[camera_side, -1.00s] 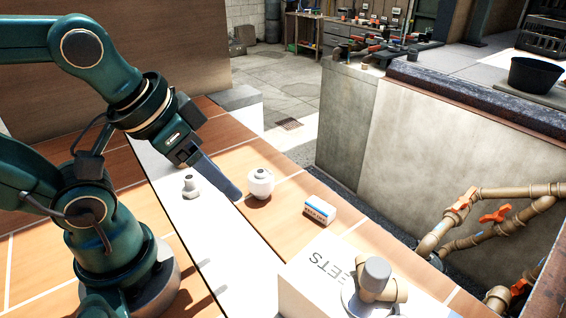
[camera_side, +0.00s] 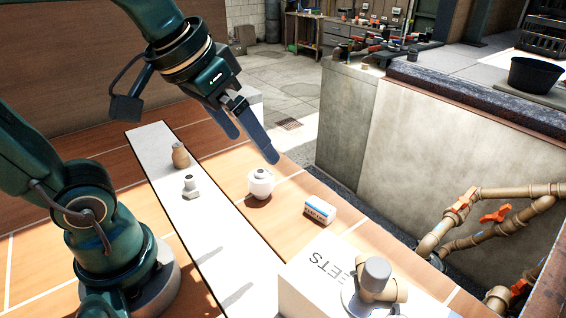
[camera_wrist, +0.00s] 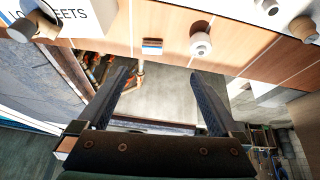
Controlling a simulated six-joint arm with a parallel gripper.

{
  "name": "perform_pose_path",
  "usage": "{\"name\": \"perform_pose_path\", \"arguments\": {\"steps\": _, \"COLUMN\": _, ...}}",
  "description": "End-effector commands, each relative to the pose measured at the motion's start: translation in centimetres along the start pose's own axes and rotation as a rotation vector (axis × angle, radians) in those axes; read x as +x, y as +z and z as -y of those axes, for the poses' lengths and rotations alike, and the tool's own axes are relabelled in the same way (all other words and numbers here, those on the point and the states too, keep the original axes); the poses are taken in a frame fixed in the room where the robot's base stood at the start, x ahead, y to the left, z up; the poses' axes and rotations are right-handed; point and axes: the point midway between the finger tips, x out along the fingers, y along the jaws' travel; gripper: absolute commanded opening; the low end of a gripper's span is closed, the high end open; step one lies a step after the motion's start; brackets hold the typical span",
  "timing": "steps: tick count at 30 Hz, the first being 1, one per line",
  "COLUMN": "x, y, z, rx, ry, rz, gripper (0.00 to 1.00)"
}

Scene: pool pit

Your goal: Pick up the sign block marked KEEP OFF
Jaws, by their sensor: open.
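A small white block with a blue band (camera_side: 320,210) lies on the wooden top near its pit-side edge. Its printing is too small to read. It also shows in the wrist view (camera_wrist: 152,46), above the gap between the fingers. My gripper (camera_side: 256,146) is open and empty. In the side view it is raised, up and left of the block, with its fingers slanting down to the right. In the wrist view my gripper (camera_wrist: 160,73) has its two fingers wide apart, touching nothing.
A round white jar (camera_side: 261,184) stands left of the block. A grey bolt-like piece (camera_side: 190,187) and tan bottle (camera_side: 180,155) stand on a white strip. A white box (camera_side: 310,285) bears a pipe fitting (camera_side: 375,275). The pit with pipes (camera_side: 490,215) lies beyond the edge.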

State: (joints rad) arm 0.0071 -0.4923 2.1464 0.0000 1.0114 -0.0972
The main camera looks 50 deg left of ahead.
Motion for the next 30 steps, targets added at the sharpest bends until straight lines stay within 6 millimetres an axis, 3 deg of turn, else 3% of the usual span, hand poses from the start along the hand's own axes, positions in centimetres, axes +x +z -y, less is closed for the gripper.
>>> {"name": "perform_pose_path", "arguments": {"steps": 8, "x": 3.4, "y": -5.8, "z": -1.0, "rx": -0.047, "ry": -0.010, "rz": 0.128, "gripper": 1.00}}
{"name": "perform_pose_path", "arguments": {"steps": 15, "x": 9.2, "y": -8.6, "z": -1.8, "rx": -0.071, "ry": -0.028, "rz": 0.256, "gripper": 1.00}}
{"name": "perform_pose_path", "arguments": {"steps": 24, "x": 17.0, "y": -7.8, "z": -2.4, "rx": -0.068, "ry": -0.052, "rz": 0.411, "gripper": 1.00}}
{"name": "perform_pose_path", "arguments": {"steps": 30, "x": 19.1, "y": -6.2, "z": -2.3, "rx": -0.062, "ry": -0.061, "rz": 0.473, "gripper": 1.00}}
